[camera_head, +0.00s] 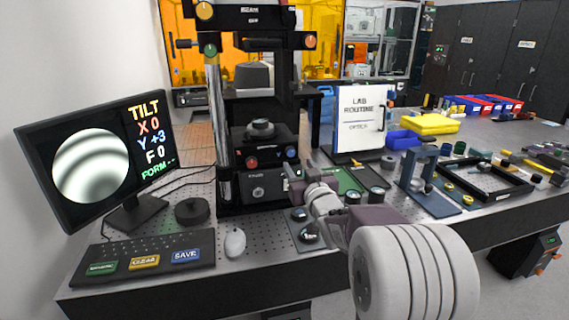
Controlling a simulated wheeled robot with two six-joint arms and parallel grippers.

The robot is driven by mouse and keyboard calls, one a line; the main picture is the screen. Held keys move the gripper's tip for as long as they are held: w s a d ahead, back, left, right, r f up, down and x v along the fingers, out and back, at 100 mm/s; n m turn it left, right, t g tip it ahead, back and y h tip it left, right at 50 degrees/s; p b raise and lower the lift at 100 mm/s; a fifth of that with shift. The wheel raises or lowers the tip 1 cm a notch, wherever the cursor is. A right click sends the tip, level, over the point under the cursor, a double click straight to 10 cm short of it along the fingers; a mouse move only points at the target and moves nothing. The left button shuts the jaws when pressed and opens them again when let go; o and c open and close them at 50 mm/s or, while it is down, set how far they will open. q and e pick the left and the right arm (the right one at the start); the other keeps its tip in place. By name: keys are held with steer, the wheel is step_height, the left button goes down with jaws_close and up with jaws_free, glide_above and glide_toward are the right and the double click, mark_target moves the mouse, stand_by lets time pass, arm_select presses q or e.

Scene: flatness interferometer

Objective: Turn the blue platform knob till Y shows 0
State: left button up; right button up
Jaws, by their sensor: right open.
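The blue platform knob (291,153) is on the right front of the black platform of the interferometer (262,140). A red knob (251,163) is on the same platform to its left. The monitor (90,160) shows curved fringes and reads TILT, X 0, Y +3, F 0, FORM --. My right gripper (294,171) is open just below and in front of the blue knob. It looks small and partly hidden by its own wrist, and I cannot tell whether it touches the knob. My left gripper is not in view.
A keyboard (145,262) with coloured keys and a white mouse (235,242) lie at the front left. Small round parts on a mat (309,235) sit below my right wrist. The lab routine sign (361,120) and a blue stand (425,180) are to the right.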

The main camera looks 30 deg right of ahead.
mark_target(291, 154)
steer(key=x, duration=0.4)
steer(key=p+x, duration=0.1)
steer(key=x, duration=0.3)
steer(key=shift+s+d, duration=0.1)
steer(key=shift+d, duration=0.1)
steer(key=shift+w, duration=0.6)
jaws_close()
